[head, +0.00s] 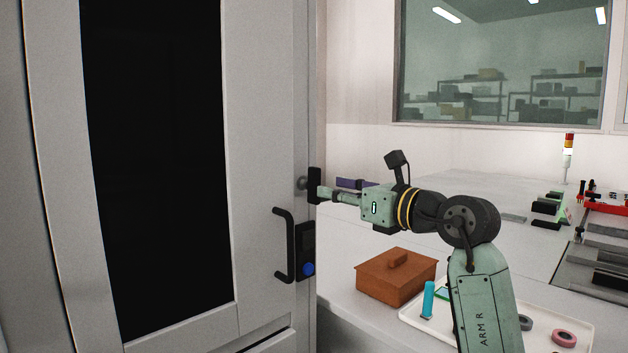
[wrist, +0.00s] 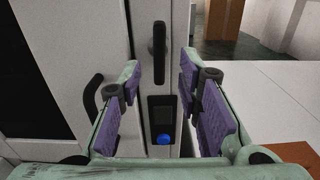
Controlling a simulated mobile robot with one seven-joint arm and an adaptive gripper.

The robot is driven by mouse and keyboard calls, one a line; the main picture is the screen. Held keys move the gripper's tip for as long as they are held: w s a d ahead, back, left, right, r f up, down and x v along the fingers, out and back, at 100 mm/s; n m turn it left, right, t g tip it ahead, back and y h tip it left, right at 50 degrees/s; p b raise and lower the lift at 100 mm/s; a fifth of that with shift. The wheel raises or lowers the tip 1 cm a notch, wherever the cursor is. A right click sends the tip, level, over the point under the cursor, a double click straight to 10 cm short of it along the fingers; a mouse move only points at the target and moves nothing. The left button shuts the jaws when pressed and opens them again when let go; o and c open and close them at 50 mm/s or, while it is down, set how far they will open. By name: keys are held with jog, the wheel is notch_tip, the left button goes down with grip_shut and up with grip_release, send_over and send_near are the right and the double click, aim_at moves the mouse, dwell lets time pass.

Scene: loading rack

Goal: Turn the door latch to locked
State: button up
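The door latch (head: 314,182) is a black upright bar on the door's right edge, above the black pull handle (head: 284,245). In the wrist view the latch (wrist: 159,52) stands vertical on a round hub, beyond the fingertips and between them in the picture. My gripper (head: 335,189) is just right of the latch in the head view, pointing left at it. In the wrist view my gripper (wrist: 159,75) is open, with purple pads apart and nothing between them. I cannot tell whether a fingertip touches the latch.
A black panel with a blue button (head: 308,269) sits below the latch, beside the pull handle. A brown lidded box (head: 397,278) and a white tray (head: 415,318) with small items are on the counter below my arm.

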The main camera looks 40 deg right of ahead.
aim_at(315, 204)
jog(key=w, duration=0.2)
jog(key=w+p, duration=0.1)
jog(key=w, duration=0.1)
jog(key=w+p, duration=0.1)
jog(key=w, duration=0.1)
jog(key=shift+w+a, duration=0.25)
jog(key=shift+s, duration=0.1)
grip_shut()
